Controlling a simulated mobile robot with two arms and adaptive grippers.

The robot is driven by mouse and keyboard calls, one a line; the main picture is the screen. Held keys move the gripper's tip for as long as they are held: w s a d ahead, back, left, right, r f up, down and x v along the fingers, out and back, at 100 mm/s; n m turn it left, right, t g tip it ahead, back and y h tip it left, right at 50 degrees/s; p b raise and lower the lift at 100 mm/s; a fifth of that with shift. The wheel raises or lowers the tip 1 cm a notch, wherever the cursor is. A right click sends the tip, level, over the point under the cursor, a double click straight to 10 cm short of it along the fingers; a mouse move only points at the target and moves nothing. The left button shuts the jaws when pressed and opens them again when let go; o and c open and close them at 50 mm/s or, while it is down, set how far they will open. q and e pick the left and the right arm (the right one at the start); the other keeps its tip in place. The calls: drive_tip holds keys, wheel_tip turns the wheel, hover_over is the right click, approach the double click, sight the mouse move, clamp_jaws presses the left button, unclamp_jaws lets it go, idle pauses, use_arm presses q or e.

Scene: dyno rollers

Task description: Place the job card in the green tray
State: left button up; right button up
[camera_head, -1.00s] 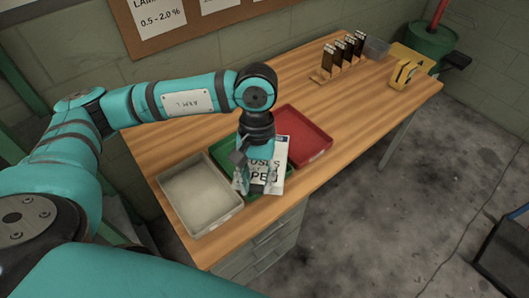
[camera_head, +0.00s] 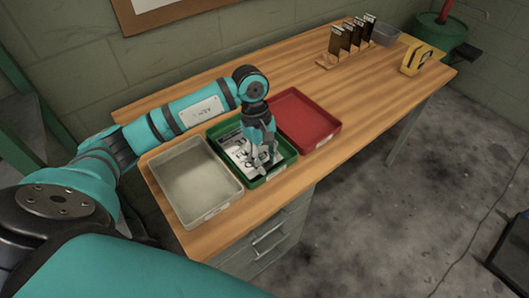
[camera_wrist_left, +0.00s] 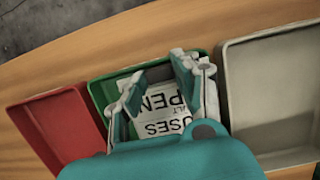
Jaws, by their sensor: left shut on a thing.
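The job card (camera_head: 238,154) is a white sheet with black print, lying low inside the green tray (camera_head: 284,166). In the left wrist view the card (camera_wrist_left: 160,118) shows between my fingers, over the floor of the green tray (camera_wrist_left: 101,94). My left gripper (camera_head: 263,168) reaches down into the green tray and is shut on the card; its fingers also show in the left wrist view (camera_wrist_left: 160,85). The gripper hides part of the card, so I cannot tell whether all of it touches the tray floor. My right gripper is not in view.
A grey tray (camera_head: 229,196) stands left of the green tray and a red tray (camera_head: 332,127) stands right of it. Dark upright pieces in a wooden rack (camera_head: 328,63), a grey bin (camera_head: 386,36) and a yellow object (camera_head: 413,62) stand farther back. The middle of the bench is clear.

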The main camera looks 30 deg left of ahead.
sight(264, 153)
use_arm(q)
drive_tip(key=w, duration=0.1)
drive_tip(key=w+a, duration=0.1)
drive_tip(key=w, duration=0.1)
drive_tip(key=shift+w+a+f, duration=0.15)
drive_tip(key=shift+w+a, duration=0.1)
drive_tip(key=shift+a, duration=0.15)
drive_tip(key=x, duration=0.1)
drive_tip(key=p+x, duration=0.1)
drive_tip(key=x, duration=0.1)
drive_tip(key=shift+w+a+f, duration=0.1)
drive_tip(key=shift+a+f, duration=0.1)
drive_tip(key=shift+a, duration=0.2)
drive_tip(key=shift+f, duration=0.3)
drive_tip(key=o, duration=1)
drive_tip(key=shift+c, duration=0.2)
